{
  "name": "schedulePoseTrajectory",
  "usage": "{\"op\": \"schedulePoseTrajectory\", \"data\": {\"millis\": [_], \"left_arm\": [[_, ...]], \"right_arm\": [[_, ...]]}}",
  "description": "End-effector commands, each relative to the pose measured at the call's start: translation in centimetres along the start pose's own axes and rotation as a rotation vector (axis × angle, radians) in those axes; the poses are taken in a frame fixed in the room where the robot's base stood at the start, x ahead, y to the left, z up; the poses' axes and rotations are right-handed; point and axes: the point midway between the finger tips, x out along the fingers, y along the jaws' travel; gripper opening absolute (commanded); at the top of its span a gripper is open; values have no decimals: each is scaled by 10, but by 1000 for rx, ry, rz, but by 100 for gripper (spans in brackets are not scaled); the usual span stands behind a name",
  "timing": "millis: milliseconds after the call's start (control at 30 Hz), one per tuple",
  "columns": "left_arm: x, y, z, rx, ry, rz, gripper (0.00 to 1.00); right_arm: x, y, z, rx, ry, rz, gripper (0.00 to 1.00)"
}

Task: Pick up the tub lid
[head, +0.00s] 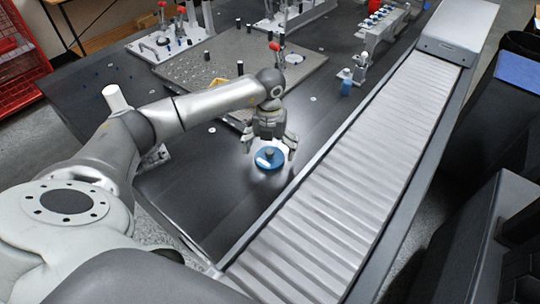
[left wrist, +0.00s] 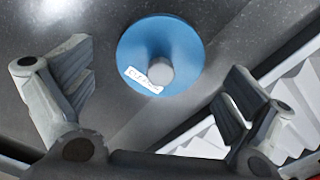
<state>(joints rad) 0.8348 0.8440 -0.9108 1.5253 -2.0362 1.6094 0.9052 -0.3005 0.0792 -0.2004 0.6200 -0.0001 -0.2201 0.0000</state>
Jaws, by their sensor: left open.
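The tub lid (head: 269,159) is a blue disc with a raised knob in the middle, lying on the dark table. In the left wrist view the blue lid (left wrist: 184,42) shows a grey-tipped knob and a white label with dark marks. My left gripper (head: 270,147) is open above the lid, its fingers spread to either side. In the left wrist view the left gripper (left wrist: 158,95) has both fingers apart with nothing between them, and the lid appears beyond the fingertips. I cannot see my right gripper.
A grey ribbed conveyor cover (head: 345,175) runs along the table's right side, close to the lid. A perforated plate (head: 215,60) with red-knobbed clamps stands behind. A small blue cylinder (head: 346,87) stands near the conveyor. The dark table (head: 200,205) is clear in front of the lid.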

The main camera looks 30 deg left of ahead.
Motion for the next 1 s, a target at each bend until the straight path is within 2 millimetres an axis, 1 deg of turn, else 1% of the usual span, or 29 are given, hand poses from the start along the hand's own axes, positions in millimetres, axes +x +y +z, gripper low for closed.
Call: {"op": "schedulePoseTrajectory", "data": {"millis": [33, 133, 200, 400, 467, 767, 1000], "left_arm": [[8, -1, 0, 0, 2, -1, 100], [17, -1, -1, 0, 0, -3, 100], [20, -1, 0, -1, -1, -3, 100], [21, -1, 0, -1, -2, -3, 100], [21, -1, 0, 0, -2, -3, 94], [20, -1, 0, -1, -2, -3, 55], [20, -1, 0, -1, -3, -3, 55]], "right_arm": [[-1, 0, -2, 0, 4, 0, 99], [-1, 0, -3, 0, 6, 1, 99], [-1, 0, -3, 0, 6, 1, 99], [-1, 0, -3, 0, 5, 1, 99], [-1, 1, -3, 0, 4, 1, 99], [-1, 1, -2, 0, 2, 1, 99], [-1, 1, -1, 1, 1, 1, 99]]}}
